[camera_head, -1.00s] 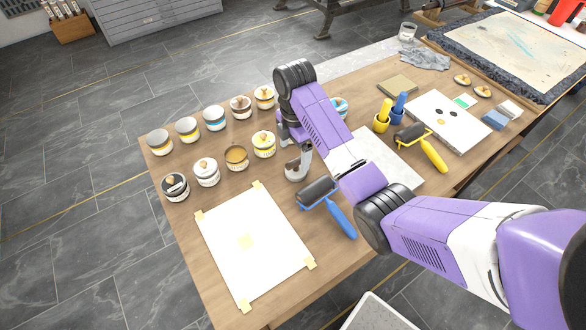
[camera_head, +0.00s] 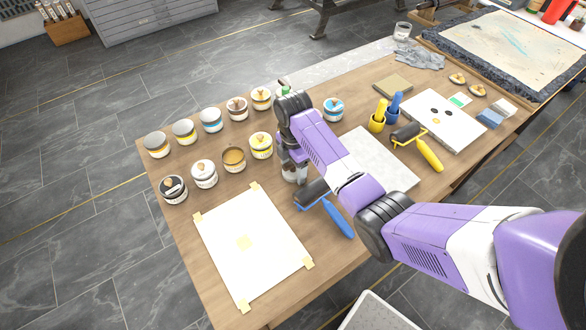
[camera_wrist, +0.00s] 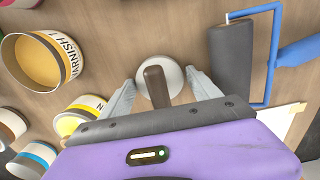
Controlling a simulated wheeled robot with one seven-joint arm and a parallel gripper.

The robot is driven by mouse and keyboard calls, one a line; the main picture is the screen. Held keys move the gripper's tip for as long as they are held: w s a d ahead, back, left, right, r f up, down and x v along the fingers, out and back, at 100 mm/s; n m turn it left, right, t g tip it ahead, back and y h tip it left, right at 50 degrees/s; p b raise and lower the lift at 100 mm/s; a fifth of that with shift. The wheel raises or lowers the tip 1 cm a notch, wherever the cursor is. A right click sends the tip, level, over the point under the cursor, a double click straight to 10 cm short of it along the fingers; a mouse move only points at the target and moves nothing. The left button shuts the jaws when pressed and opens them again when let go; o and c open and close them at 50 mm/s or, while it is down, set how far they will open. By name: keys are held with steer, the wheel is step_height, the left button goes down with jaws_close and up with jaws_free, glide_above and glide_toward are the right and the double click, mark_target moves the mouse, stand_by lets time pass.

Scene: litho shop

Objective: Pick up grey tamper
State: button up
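The tamper (camera_wrist: 171,74) shows in the wrist view as a round pale grey piece with a brown handle pointing toward the camera. My gripper (camera_wrist: 159,76) is open, with one finger on each side of the tamper and visible gaps beside the handle. In the head view my gripper (camera_head: 292,160) is low over the table, between the cans and the blue-handled roller. There the tamper is mostly hidden by my gripper, and a pale part shows below it.
A blue-handled roller (camera_head: 338,217) lies close on the right. A yellow-labelled can (camera_head: 261,145) and a varnish can (camera_head: 233,158) stand on the left, with several more cans beyond. A taped white sheet (camera_head: 262,265) lies in front on the wooden table (camera_head: 190,233).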

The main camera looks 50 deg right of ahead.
steer(key=c, duration=1.2)
steer(key=shift+c, duration=0.2)
steer(key=shift+r, duration=0.15)
step_height(320, 180, up, 11)
steer(key=shift+w+f+p, duration=0.1)
steer(key=shift+p, duration=0.2)
step_height(320, 180, up, 9)
steer(key=p, duration=0.8)
